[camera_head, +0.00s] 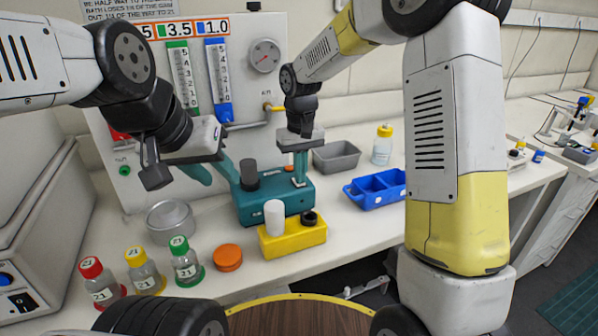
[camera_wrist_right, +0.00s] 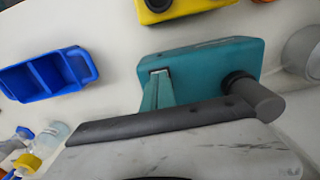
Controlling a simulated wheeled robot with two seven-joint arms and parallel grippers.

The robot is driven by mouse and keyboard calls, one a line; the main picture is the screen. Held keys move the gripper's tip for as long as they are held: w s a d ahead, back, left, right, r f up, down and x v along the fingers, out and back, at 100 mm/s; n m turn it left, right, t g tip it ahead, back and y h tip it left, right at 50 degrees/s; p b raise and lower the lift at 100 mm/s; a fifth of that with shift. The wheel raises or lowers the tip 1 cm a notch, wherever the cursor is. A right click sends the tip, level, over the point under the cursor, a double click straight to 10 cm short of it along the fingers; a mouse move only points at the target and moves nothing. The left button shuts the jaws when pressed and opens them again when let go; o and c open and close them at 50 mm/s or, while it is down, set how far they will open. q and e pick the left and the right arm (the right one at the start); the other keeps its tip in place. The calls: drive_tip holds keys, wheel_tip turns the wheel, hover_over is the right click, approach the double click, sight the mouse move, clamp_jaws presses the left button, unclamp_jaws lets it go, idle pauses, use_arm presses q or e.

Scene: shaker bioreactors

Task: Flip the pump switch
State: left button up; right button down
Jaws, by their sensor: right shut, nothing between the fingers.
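The teal pump box (camera_head: 262,207) stands on the bench, with a dark grey cylinder (camera_head: 249,175) at its left end. In the right wrist view the pump (camera_wrist_right: 205,65) lies just beyond my fingers. My right gripper (camera_head: 300,183) points down at the right part of the pump's top, its fingers together and empty. In the right wrist view its fingertips (camera_wrist_right: 158,76) overlap the pump's edge; I cannot tell whether they touch. A small orange-red spot shows beside the fingers; the switch itself is not clearly visible. My left gripper (camera_head: 223,184) is open and empty, left of the pump.
A yellow block (camera_head: 290,243) with a white cylinder stands in front of the pump. A blue tray (camera_head: 376,190) and grey bin (camera_head: 336,157) are to the right. Capped bottles (camera_head: 186,262), an orange disc (camera_head: 228,258) and a metal bowl (camera_head: 170,220) are left.

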drive_tip(key=shift+f, duration=0.15)
drive_tip(key=shift+r, duration=3.55)
drive_tip(key=s+d+r+m+t+y, duration=0.1)
drive_tip(key=s+d+r+m+t, duration=0.15)
drive_tip(key=s+d+r, duration=0.65)
drive_tip(key=s+d+f+m+t+y, duration=0.1)
drive_tip(key=s+d+t, duration=0.2)
drive_tip(key=s, duration=1)
drive_tip(key=shift+d+f+t, duration=0.3)
drive_tip(key=shift+d+t, duration=0.05)
drive_tip(key=shift+d, duration=0.75)
